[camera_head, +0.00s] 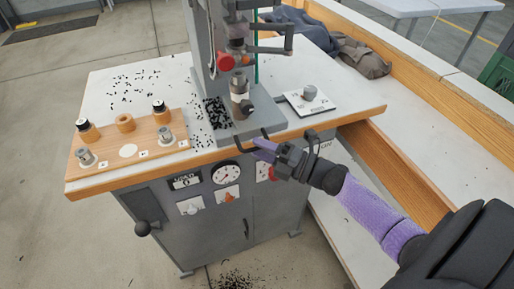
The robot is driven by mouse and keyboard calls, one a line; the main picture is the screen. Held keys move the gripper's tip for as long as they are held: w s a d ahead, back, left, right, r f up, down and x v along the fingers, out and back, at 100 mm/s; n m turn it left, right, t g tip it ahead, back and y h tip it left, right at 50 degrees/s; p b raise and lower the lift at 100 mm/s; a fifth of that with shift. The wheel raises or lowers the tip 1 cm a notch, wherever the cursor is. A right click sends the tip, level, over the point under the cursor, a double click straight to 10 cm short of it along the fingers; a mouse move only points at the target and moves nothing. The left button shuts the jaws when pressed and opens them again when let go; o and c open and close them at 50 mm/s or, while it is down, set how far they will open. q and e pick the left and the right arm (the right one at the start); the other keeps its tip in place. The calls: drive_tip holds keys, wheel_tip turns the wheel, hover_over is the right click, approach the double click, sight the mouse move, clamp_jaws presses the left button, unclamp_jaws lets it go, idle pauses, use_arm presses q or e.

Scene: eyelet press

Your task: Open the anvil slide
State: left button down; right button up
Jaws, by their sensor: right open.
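The gripper hides part of the front panel. My left gripper is not in view.
A wooden board (97,157) with several tool pieces lies at the left. Black bits are scattered on the table (110,76) and the press base. A white dial plate (311,101) is right of the press.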

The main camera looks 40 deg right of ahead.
drive_tip(key=shift+w+a, duration=0.35)
drive_tip(key=shift+w, duration=0.2)
clamp_jaws()
idle(1.0)
